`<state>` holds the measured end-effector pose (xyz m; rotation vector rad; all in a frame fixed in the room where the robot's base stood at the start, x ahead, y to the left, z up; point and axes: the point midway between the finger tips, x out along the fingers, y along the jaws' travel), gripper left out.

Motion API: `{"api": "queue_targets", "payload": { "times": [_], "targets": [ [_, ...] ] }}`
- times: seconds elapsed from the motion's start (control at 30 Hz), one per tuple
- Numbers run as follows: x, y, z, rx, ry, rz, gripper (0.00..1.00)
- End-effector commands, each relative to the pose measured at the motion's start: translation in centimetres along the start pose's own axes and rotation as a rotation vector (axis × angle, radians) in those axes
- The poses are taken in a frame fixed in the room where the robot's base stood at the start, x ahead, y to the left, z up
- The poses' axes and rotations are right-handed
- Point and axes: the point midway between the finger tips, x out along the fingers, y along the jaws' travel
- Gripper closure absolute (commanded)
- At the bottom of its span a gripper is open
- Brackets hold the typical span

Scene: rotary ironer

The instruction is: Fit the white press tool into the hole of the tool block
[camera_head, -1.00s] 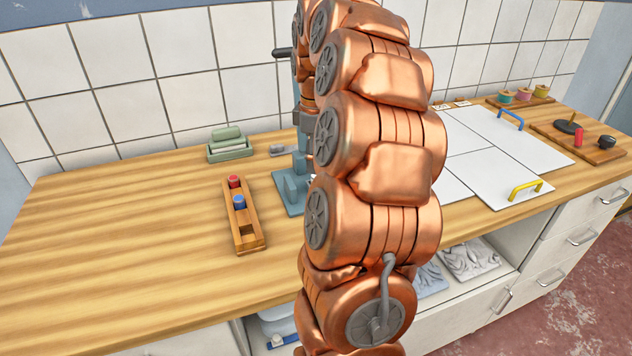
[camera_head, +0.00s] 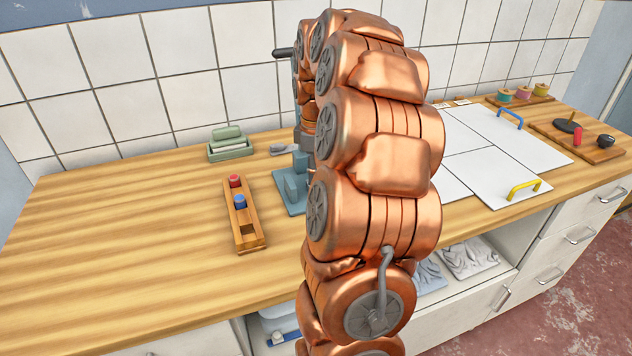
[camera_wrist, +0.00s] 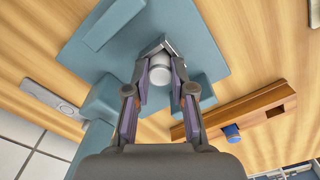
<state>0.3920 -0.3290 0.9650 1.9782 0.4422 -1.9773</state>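The tool block is a long wooden holder (camera_head: 255,244) on the worktop, left of my arm in the head view. A red tool and a blue tool (camera_head: 239,202) stand in it, and its front hole is empty. In the wrist view the block (camera_wrist: 245,107) lies to the right, with a dark square hole and the blue tool (camera_wrist: 232,132). My gripper (camera_wrist: 161,76) has its fingers on both sides of the white press tool (camera_wrist: 160,66), which appears gripped, over the teal press base (camera_wrist: 205,50). In the head view my arm hides the gripper and white tool.
The teal press (camera_head: 291,190) stands partly behind my arm. A green tray with rolls (camera_head: 230,150) is behind the block. White panels with blue and yellow handles (camera_head: 525,190) cover the right side. The worktop left of the block is clear.

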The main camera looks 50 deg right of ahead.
Motion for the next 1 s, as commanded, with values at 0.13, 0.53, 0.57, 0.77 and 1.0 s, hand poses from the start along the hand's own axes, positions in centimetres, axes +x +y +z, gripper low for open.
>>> {"api": "queue_targets", "payload": {
  "times": [0.13, 0.53, 0.57, 0.77, 1.0],
  "targets": [
    [0.0, 0.0, 0.0, 0.0, 0.0, 0.0, 0.96],
    [-0.1, 0.0, 0.0, 0.0, 0.0, 0.001, 1.0],
    [-0.1, 0.0, 0.0, 0.0, 0.0, 0.001, 1.0],
    [-1.2, 0.1, 0.0, 0.0, 0.001, 0.002, 1.0],
    [-2.8, 0.1, -0.1, 0.0, 0.001, 0.002, 1.0]
  ]
}}
